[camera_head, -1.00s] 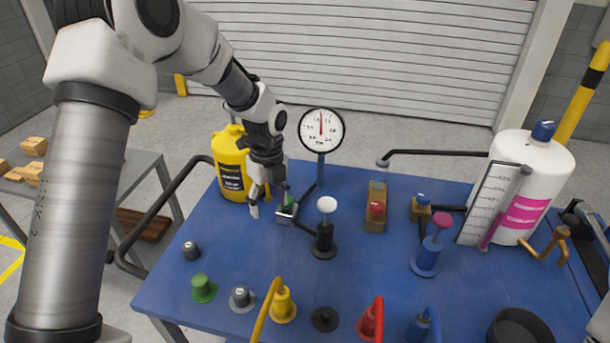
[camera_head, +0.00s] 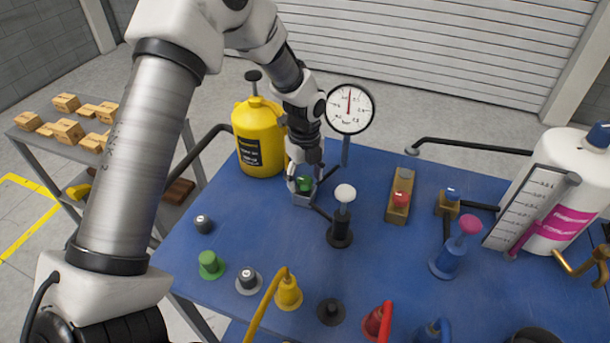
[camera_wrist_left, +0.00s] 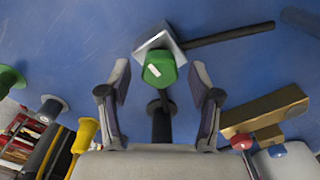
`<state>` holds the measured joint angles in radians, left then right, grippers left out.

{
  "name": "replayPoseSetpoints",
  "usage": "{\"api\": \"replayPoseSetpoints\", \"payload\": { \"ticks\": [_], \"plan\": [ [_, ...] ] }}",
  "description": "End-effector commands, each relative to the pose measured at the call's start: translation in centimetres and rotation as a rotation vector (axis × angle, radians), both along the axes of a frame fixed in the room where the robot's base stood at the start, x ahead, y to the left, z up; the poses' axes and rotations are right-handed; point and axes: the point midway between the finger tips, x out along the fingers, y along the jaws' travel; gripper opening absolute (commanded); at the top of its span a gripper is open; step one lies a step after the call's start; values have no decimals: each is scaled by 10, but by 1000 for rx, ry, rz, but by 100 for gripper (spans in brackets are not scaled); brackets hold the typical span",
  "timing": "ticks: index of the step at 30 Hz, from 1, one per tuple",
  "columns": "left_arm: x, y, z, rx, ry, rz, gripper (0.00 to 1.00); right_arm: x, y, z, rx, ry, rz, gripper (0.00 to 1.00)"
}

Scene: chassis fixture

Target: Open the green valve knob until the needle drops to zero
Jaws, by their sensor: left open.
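The green valve knob (camera_head: 304,184) sits on a small grey metal block (camera_head: 304,199) near the back left of the blue table. A round white gauge (camera_head: 360,118) stands behind it; its needle points almost straight up. My left gripper (camera_head: 302,172) is open, directly at the knob, reaching down from above. In the left wrist view the green knob (camera_wrist_left: 160,72) lies between the two spread fingers of my left gripper (camera_wrist_left: 159,70), with a gap on each side. A white pointer mark shows on the knob. My right gripper is not in view.
A yellow jug (camera_head: 258,125) stands left of my gripper. A black post with a white knob (camera_head: 345,193) stands close to its right, then a tan block with a red knob (camera_head: 400,199). Several coloured plugs and handles line the front. Bare table lies left of the valve.

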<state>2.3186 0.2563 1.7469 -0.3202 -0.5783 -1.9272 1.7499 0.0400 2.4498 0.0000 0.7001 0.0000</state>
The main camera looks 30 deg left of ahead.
Motion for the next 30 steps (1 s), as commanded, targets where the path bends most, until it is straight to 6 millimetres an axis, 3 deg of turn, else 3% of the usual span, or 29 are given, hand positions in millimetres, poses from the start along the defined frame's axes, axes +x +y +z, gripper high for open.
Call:
{"api": "replayPoseSetpoints", "payload": {
  "ticks": [1, 5, 6, 19, 30],
  "plan": [
    [0, 0, 0, 0, 0, 0, 53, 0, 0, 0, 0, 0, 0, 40],
    [0, 0, 0, 0, 1, 0, 7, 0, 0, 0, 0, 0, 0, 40],
    [0, 0, 0, 0, 1, 0, 4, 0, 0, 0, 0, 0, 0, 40],
    [-1, 0, -1, 0, 5, 45, 4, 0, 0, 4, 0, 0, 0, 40],
    [-2, 0, 0, 1, 7, 283, 4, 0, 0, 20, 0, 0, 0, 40]
  ]
}}
